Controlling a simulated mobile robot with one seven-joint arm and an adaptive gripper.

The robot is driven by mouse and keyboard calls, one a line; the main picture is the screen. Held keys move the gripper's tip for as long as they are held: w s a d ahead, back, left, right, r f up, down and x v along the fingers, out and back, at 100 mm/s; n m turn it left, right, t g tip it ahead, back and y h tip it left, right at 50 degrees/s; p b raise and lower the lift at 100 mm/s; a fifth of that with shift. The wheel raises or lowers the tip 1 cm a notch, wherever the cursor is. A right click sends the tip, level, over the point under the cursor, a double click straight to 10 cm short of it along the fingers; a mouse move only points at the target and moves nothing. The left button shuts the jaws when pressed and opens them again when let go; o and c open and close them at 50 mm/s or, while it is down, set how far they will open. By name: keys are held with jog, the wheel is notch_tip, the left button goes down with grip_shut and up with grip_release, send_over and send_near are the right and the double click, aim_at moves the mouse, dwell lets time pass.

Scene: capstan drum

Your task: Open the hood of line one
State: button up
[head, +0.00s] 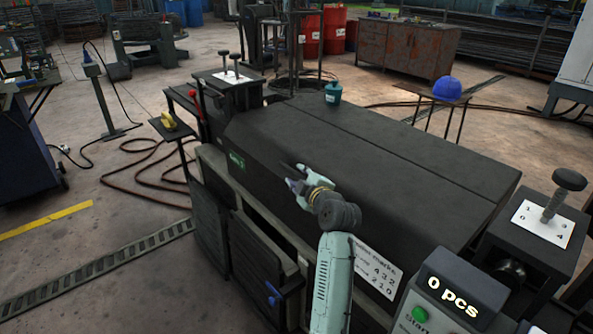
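The hood (360,155) is a long dark grey cover in the middle of the head view. It lies closed on the machine, with a lengthwise seam across its top. A small green label (237,160) is on its left front end; its text is too small to read surely. My gripper (290,178) is in front of the hood's sloping front face, right of the green label. Its fingers look spread, with nothing between them. I cannot tell whether it touches the hood.
A teal pot (333,92) stands on the hood's far side. At the right are a dial box with a lever (543,222) and a "0 pcs" counter (453,297) with a green button. A blue helmet (447,88) lies on a stand behind. Hoses cross the left floor.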

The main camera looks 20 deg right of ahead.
jog(key=shift+x, duration=1.15)
jog(key=shift+c, duration=0.5)
grip_shut()
